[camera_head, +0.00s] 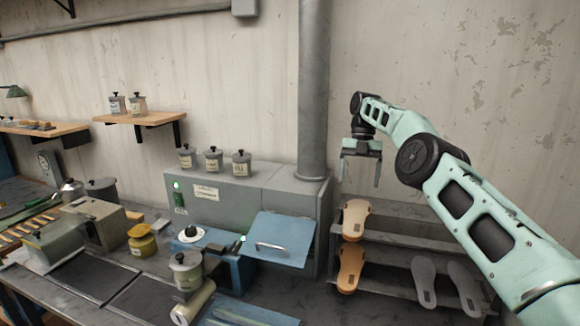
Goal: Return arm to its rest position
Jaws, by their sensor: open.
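My gripper (361,170) hangs with its fingers pointing down, apart and empty. It is in the air in front of the wall, above the sandal rack (400,245). My mint-green arm reaches in from the lower right. Below the gripper, a light tan sandal sole (355,219) stands on the rack's upper tier. A darker orange-tan sole (350,268) stands below it, and two grey soles (424,280) (464,287) stand to its right.
A grey machine (232,200) with a green light carries several lidded pots. A blue panel with a handle (275,240) sticks out in front. A vertical pipe (314,90) rises behind. The workbench (85,277) at left holds pots and tools. Shelves (140,118) line the wall.

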